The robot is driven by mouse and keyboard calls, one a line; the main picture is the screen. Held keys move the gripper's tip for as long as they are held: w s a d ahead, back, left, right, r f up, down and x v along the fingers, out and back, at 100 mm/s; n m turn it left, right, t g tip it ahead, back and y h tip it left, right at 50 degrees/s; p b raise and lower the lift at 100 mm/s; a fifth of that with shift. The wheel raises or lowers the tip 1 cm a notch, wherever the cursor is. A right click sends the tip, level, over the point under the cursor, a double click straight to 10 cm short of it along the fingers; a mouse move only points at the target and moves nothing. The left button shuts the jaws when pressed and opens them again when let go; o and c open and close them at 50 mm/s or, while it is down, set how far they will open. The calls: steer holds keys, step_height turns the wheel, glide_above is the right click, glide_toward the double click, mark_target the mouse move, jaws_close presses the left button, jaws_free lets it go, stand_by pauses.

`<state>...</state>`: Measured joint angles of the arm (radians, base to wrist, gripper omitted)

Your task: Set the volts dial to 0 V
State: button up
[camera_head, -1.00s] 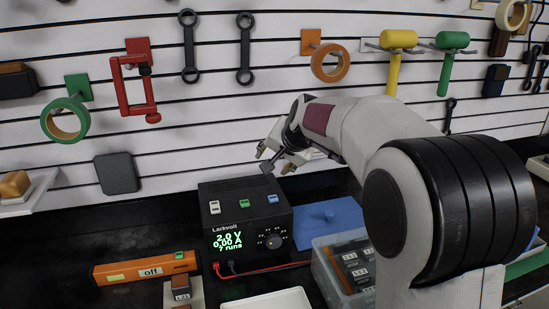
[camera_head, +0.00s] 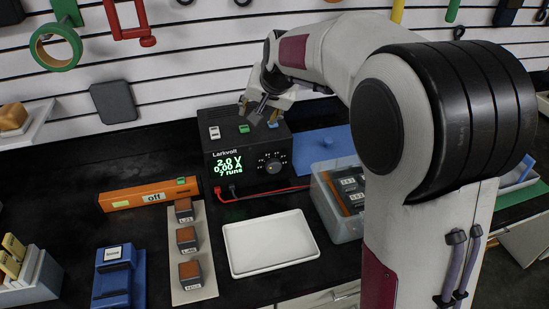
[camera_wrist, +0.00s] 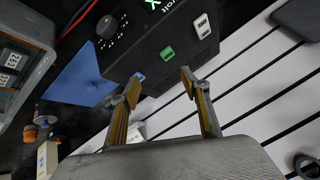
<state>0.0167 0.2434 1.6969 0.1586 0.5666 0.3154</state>
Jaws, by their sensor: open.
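The black Larkvolt power supply (camera_head: 226,150) stands against the back wall, its green display (camera_head: 228,165) reading 2.0 V, 0.00 A and 7 runs. Its round dial (camera_head: 273,166) is on the front face, right of the display. In the wrist view the dial (camera_wrist: 107,26) shows at upper left. My gripper (camera_head: 253,119) is open and empty above the top of the supply. In the wrist view its two fingers (camera_wrist: 160,76) are spread near the top edge with the coloured switches, apart from the dial. One finger partly covers the blue switch (camera_wrist: 140,76).
A white tray (camera_head: 235,262) lies in front of the supply. An orange bar marked off (camera_head: 125,198) lies to the left. Red and black leads (camera_head: 270,190) run below the dial.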

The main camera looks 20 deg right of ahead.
mark_target(274, 167)
steer(key=s+f+n, duration=0.1)
steer(key=s+f, duration=0.1)
steer(key=s+f+n+g, duration=0.1)
steer(key=s+f, duration=0.1)
steer(key=shift+a+f+n+g+h, duration=0.1)
steer(key=shift+f+n+g+h, duration=0.2)
steer(key=shift+h, duration=0.1)
steer(key=s+d+f+n, duration=0.1)
steer(key=s+d+f+n+g+h, duration=0.1)
steer(key=s+f, duration=0.1)
steer(key=shift+s+d+n, duration=0.1)
steer(key=shift+s+n, duration=0.15)
steer(key=shift+n, duration=0.05)
steer(key=shift+x, duration=3.85)
steer(key=c, duration=1.1)
